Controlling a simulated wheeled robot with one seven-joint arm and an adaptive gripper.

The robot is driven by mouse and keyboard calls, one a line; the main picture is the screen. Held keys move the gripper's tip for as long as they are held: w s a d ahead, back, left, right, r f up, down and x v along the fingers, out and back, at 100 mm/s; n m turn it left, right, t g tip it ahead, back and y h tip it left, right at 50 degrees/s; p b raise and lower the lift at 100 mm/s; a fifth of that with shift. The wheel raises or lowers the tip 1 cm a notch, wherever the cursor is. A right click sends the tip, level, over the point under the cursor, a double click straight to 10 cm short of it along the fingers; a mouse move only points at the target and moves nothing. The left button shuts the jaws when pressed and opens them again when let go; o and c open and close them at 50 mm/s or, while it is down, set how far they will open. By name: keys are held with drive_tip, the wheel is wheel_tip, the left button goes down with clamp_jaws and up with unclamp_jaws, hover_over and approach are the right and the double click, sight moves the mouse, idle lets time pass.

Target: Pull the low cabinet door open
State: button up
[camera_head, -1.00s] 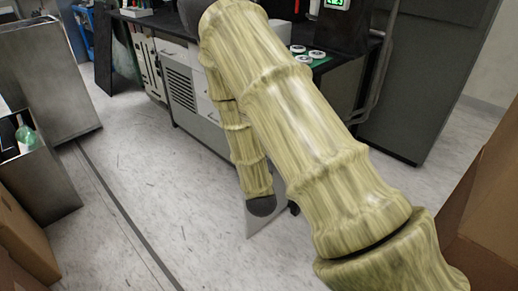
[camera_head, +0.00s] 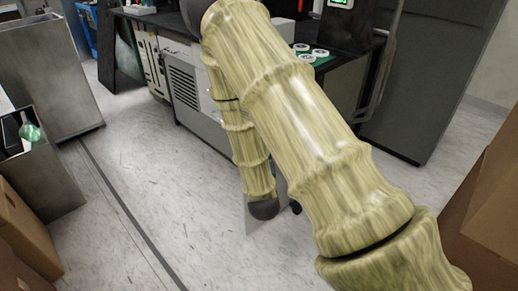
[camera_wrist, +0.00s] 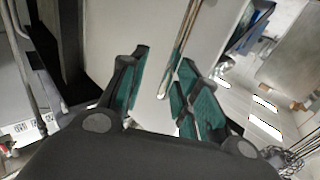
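In the wrist view, a pale flat panel (camera_wrist: 115,30), seemingly the low cabinet door, fills the middle. A thin metal bar handle (camera_wrist: 185,40) runs down it between the teal-padded fingers of my gripper (camera_wrist: 163,90). The fingers stand apart, and the bar lies nearer the right one. I cannot tell whether a finger touches it. My gripper's fingers are hidden there.
A dark worktop with white round items (camera_head: 302,47) is above the cabinet. A tall dark grey cabinet (camera_head: 435,75) stands at right. Metal bins (camera_head: 45,80) and cardboard boxes (camera_head: 22,235) are at left, another box (camera_head: 485,215) at right. The floor (camera_head: 150,185) at centre left is clear.

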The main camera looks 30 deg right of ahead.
drive_tip(key=v, duration=1)
drive_tip(key=shift+a, duration=0.2)
drive_tip(key=shift+s, duration=0.15)
